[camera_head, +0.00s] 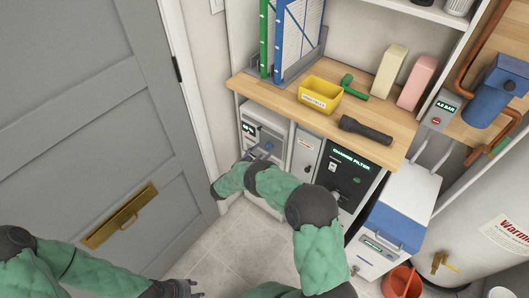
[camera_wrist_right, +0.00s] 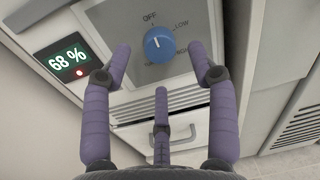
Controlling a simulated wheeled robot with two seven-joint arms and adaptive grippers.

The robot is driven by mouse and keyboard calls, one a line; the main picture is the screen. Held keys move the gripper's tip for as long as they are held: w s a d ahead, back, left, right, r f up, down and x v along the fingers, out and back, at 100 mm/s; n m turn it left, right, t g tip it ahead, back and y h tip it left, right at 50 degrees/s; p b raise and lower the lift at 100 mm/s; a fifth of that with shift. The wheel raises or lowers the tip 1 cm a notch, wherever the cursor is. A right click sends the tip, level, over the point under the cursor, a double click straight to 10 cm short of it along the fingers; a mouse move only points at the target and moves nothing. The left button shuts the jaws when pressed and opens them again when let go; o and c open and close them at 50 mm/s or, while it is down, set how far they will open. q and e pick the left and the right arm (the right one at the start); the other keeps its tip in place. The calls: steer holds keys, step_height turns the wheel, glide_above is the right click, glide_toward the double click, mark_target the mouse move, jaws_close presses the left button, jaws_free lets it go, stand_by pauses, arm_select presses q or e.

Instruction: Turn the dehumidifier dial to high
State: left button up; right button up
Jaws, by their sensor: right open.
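The dehumidifier (camera_head: 264,119) is a pale unit under the wooden counter. Its blue dial (camera_wrist_right: 160,43) shows in the right wrist view, with a white pointer mark aimed up and slightly left, near OFF. LOW is at its upper right; lower labels are partly hidden or hard to read. The display (camera_wrist_right: 68,60) reads 68 %, with a red light below. My right gripper (camera_wrist_right: 160,60) is open, with purple fingers spread in front of the panel on both sides of the dial; contact is not visible. My left gripper (camera_head: 178,288) is at the bottom edge, partly cut off.
The wooden counter (camera_head: 380,148) above holds a yellow bin (camera_head: 320,94), a flashlight (camera_head: 364,129) and other items. A black CHANGE FILTER panel (camera_head: 345,175) is to the right. A grey door (camera_head: 80,100) stands left. A red bucket (camera_head: 402,281) is at lower right.

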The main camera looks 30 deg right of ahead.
mark_target(267, 148)
steer(key=shift+b+x, duration=0.35)
steer(key=shift+x, duration=1.35)
steer(key=c, duration=1.1)
steer(key=shift+c, duration=0.2)
